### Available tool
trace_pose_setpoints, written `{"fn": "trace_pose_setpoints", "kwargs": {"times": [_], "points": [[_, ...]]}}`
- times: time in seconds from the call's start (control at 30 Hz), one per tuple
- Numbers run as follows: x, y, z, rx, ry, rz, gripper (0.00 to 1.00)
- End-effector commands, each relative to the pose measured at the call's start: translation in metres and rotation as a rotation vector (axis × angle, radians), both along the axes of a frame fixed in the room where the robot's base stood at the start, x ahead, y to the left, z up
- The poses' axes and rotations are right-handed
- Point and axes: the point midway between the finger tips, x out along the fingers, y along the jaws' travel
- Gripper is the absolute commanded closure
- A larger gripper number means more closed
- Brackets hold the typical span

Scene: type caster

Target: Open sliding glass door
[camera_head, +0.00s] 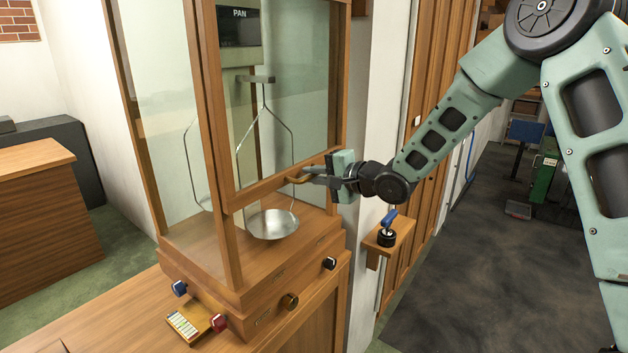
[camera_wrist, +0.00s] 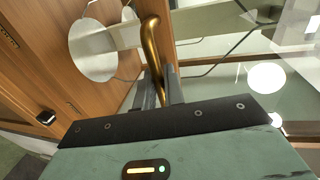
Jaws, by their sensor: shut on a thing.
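The sliding glass door is the glass front of a wooden balance case, and its wooden bottom rail (camera_head: 256,194) sits above the case base (camera_head: 205,262), leaving an open gap beneath. A curved brass handle (camera_head: 297,180) is fixed to this rail. My gripper (camera_head: 318,178) is shut on the handle, coming from the right. In the wrist view the brass handle (camera_wrist: 152,45) stands between the two narrow fingers (camera_wrist: 158,90). The fingers hide part of the handle.
A metal balance pan (camera_head: 272,224) hangs inside, behind the gap. A small wooden shelf (camera_head: 390,242) with a blue-handled item (camera_head: 388,222) stands below my wrist. Open floor lies to the right.

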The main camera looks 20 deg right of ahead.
Motion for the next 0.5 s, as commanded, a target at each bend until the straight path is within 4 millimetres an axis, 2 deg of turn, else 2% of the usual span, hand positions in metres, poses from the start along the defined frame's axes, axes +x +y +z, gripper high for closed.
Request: {"fn": "trace_pose_setpoints", "kwargs": {"times": [0.03, 0.1, 0.3, 0.5], "points": [[0.002, -0.001, 0.027, 0.002, -0.010, -0.003, 1.00], [0.002, -0.001, 0.041, 0.002, -0.010, -0.003, 1.00], [0.002, -0.001, 0.070, 0.002, -0.008, -0.003, 1.00], [0.002, -0.001, 0.083, 0.002, -0.008, -0.003, 1.00]]}}
